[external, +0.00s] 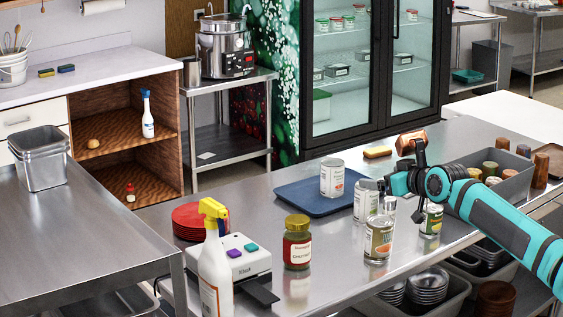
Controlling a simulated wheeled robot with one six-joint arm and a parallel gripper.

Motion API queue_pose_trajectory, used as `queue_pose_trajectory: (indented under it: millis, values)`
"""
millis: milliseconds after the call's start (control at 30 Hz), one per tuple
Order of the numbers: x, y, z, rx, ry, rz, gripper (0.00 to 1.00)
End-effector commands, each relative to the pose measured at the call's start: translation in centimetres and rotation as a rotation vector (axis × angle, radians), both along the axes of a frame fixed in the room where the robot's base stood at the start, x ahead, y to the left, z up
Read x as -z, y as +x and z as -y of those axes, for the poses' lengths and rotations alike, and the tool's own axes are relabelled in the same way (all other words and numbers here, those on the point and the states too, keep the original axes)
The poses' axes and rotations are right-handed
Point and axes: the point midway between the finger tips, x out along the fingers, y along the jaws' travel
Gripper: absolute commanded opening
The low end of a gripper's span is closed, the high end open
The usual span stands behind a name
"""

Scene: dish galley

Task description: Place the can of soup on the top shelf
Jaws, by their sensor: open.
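Several labelled cans stand on the steel table, and I cannot tell from their small labels which one is the soup. One can (332,178) stands upright on the blue tray (294,197). Another can (361,205) is upright just below my gripper (378,187), partly hidden by it. A third can (378,240) stands nearer the front, and a green-labelled one (431,221) stands under my arm. My gripper is open and is low over the cans; contact is unclear. The wooden unit (128,130) at the left has an upper shelf (112,138) holding a spray bottle (147,114) and a sponge-like item.
A red-labelled jar (297,242), a yellow-topped spray bottle (214,262), red plates (192,220) and a white device (236,258) stand at the table's front left. A grey bin (512,176) is at the right. A glass-door cabinet (345,70) with stocked shelves stands behind.

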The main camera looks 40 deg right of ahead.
Motion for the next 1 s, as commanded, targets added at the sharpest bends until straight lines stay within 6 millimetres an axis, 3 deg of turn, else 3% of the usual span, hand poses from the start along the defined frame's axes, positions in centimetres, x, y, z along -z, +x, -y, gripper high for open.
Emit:
queue_pose_trajectory:
  millis: [100,500,767,1000]
  values:
    - [0.2,3.0,1.5,-0.006,-0.01,-0.095,0.93]
    - [0.8,11.6,6.6,-0.149,-0.01,-0.341,0.93]
    - [0.9,16.7,10.8,-0.31,0.01,-0.408,0.93]
    - [0.8,20.7,15.9,-0.485,0.029,-0.391,0.93]
